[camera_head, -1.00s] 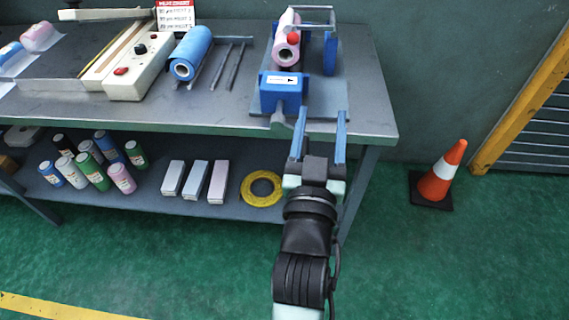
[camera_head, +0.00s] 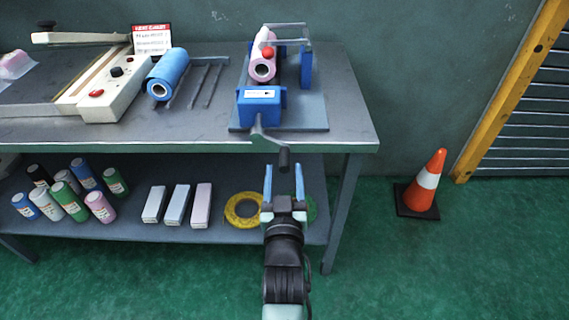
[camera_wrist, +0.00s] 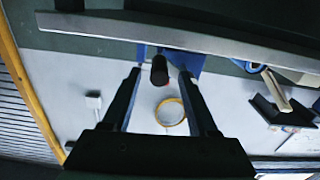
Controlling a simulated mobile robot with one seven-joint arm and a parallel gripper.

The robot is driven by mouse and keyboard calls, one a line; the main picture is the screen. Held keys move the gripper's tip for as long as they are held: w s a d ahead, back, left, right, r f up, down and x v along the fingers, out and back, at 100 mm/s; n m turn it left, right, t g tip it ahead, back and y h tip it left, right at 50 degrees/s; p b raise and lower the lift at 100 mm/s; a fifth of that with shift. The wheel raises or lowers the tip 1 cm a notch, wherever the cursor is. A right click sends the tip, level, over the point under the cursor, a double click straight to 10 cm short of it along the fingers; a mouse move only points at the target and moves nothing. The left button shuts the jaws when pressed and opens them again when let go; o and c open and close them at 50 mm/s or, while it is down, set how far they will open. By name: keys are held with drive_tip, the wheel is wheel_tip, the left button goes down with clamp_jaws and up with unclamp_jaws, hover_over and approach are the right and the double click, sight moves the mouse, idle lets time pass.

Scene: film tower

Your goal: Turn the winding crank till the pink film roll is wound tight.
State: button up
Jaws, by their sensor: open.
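The winding crank (camera_head: 262,137) hangs from the front of a blue winder block (camera_head: 260,108) at the bench's front edge, its dark handle (camera_head: 284,157) sticking out towards me. The pink film roll (camera_head: 262,68) sits on the winder behind the block, with a red knob (camera_head: 268,52) beside it. My gripper (camera_head: 284,172) is open, its blue fingers pointing at the handle. In the wrist view the dark handle (camera_wrist: 159,70) appears between the fingertips; I cannot tell whether it lies within their reach. The gripper touches nothing that I can see.
A blue roll (camera_head: 168,75) and a sealer (camera_head: 118,90) stand left on the bench (camera_head: 190,130). The lower shelf (camera_head: 140,225) holds several bottles, boxes and a yellow tape ring (camera_head: 232,211). An orange cone (camera_head: 427,180) stands on the floor at right. Floor before the bench is free.

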sight(285, 171)
drive_tip(key=shift+w+b, duration=0.3)
drive_tip(key=shift+w, duration=1.35)
clamp_jaws()
